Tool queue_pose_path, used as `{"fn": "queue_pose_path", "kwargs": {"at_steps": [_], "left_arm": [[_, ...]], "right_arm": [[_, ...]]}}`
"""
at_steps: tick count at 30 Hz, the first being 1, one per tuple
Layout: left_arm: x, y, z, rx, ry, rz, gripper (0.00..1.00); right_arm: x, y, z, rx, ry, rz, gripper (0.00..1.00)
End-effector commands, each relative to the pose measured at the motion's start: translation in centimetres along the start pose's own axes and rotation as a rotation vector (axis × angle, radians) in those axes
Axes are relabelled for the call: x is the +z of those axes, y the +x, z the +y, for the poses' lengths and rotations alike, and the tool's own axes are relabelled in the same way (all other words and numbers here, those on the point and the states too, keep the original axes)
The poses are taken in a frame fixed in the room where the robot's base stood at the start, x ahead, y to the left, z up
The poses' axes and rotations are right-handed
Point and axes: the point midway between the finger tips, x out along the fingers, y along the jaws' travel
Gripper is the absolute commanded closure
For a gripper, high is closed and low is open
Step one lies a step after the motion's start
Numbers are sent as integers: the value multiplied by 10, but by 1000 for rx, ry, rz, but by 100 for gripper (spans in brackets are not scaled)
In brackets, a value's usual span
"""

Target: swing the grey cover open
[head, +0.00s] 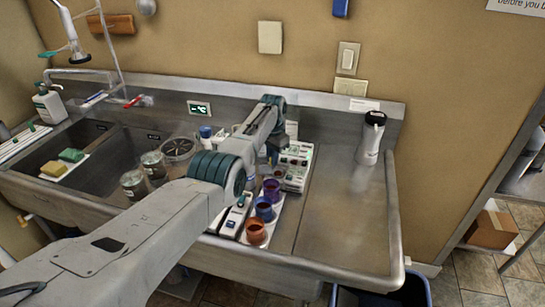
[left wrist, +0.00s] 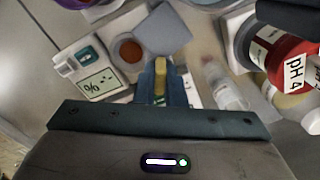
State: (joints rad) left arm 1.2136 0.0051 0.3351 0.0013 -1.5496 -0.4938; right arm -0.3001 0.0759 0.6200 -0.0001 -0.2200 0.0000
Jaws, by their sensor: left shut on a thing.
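My left gripper (head: 273,155) reaches over the instruments on the steel counter; its fingers are hard to make out in the head view. In the left wrist view the two dark blue fingers (left wrist: 161,82) are shut on a small yellowish tab, which appears to belong to the grey cover (left wrist: 164,29). The cover is a flat grey angular plate just beyond the fingertips. Beside it, a round orange-brown well (left wrist: 130,49) shows uncovered on a white device with a "%" display (left wrist: 97,85). I cannot pick out the cover in the head view. My right gripper is not in view.
Purple, blue and orange cups (head: 257,231) stand near the counter's front. A black-topped white bottle (head: 371,139) stands at the right, with bare steel before it. A red-capped "pH 4" bottle (left wrist: 292,57) is right of the fingers. Two sink basins lie left.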

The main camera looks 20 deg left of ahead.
Motion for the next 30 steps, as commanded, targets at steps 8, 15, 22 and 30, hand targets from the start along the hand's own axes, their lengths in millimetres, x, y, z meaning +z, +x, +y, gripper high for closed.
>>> {"fn": "queue_pose_path", "kwargs": {"at_steps": [8, 15, 22, 30], "left_arm": [[-1, 0, 0, 0, 5, 2, 100], [-1, 0, 0, 0, 4, 2, 68], [0, 0, 0, 0, 4, 2, 68], [-1, -24, 0, -2, 3, 5, 68]], "right_arm": [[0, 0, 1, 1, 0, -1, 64], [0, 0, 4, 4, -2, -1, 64], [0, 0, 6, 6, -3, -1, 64], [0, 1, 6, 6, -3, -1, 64]]}}
